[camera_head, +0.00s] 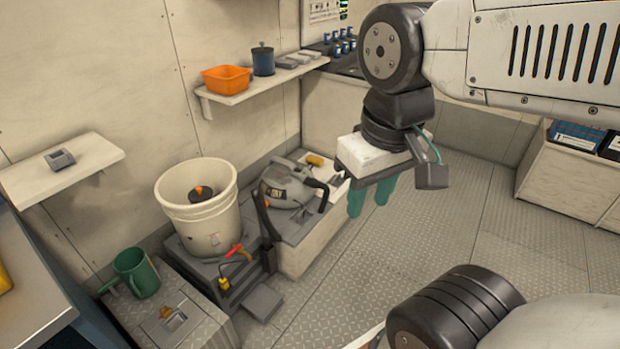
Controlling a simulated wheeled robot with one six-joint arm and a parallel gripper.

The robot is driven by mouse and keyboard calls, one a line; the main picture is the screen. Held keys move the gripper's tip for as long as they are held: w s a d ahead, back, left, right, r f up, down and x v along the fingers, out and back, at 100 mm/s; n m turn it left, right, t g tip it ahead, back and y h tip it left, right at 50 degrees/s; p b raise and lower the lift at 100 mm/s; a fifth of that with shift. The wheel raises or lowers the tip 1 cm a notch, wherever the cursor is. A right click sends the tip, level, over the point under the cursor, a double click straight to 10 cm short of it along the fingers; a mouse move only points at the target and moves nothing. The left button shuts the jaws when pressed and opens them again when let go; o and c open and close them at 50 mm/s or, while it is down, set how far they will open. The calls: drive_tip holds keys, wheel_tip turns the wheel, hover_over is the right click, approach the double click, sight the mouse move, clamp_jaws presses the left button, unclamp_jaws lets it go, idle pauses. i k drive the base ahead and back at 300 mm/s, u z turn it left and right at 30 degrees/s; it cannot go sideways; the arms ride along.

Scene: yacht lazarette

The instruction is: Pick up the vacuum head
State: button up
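The vacuum head (286,186) is a grey rounded unit with a dark label and a dark part at its right side. It sits on a low light-coloured box, right of and behind a white bucket (199,212). My gripper (369,203) hangs in the air with its green fingers pointing down. It appears to the right of the vacuum head in the picture, apart from it. The fingers are apart with nothing visible between them. The underside of the vacuum head is hidden.
The open bucket stands on a dark box with red and yellow handled items (236,252) in front. Wall shelves hold an orange bin (227,79), a blue pot (263,60) and a grey device (60,159). The metal floor (440,235) at right is clear.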

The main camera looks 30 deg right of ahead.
sight(279, 192)
drive_tip(key=z, duration=0.7)
drive_tip(key=i, duration=0.6)
drive_tip(key=z, duration=0.9)
drive_tip(key=i, duration=1.35)
drive_tip(key=u, duration=1.15)
drive_tip(key=i, duration=0.6)
drive_tip(key=u, duration=0.7)
